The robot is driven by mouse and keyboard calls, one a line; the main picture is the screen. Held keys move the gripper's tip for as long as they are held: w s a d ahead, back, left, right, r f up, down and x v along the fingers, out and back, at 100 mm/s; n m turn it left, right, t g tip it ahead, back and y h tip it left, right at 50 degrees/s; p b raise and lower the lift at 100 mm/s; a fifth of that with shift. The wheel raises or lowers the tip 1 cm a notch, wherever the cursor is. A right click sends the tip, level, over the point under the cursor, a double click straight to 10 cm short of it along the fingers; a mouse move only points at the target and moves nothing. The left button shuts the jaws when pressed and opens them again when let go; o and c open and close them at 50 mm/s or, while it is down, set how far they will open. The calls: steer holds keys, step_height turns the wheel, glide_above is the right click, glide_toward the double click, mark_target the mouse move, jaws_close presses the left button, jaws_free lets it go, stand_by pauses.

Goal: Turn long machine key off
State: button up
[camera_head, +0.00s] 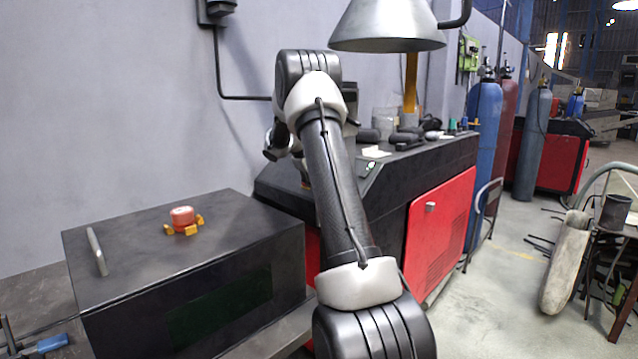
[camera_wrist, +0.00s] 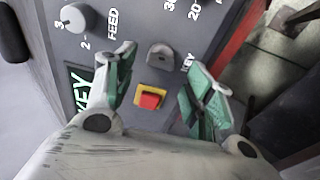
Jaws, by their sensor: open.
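The long machine (camera_head: 440,160), black on top with red side panels, runs along the wall in the head view. Its grey panel (camera_wrist: 135,35) fills the middle of the wrist view. A grey key switch (camera_wrist: 160,56) stands on this panel, beside a small KEY label. My gripper (camera_wrist: 162,66) is open, its two green-padded fingers on either side of the switch and apart from it in the picture. I cannot tell how far above the panel the fingertips are. My arm hides the machine's near end in the head view, and the gripper is not clear there.
A red button on a yellow base (camera_wrist: 150,98) sits close to the key switch, between the fingers. A round FEED knob (camera_wrist: 76,17) and a green display (camera_wrist: 80,88) are to the left. In the head view, a grey lamp hood (camera_head: 388,28) hangs over the machine.

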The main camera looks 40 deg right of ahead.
steer(key=v, duration=0.8)
steer(key=shift+a+r, duration=0.2)
steer(key=shift+r, duration=0.15)
steer(key=shift+s+a, duration=0.1)
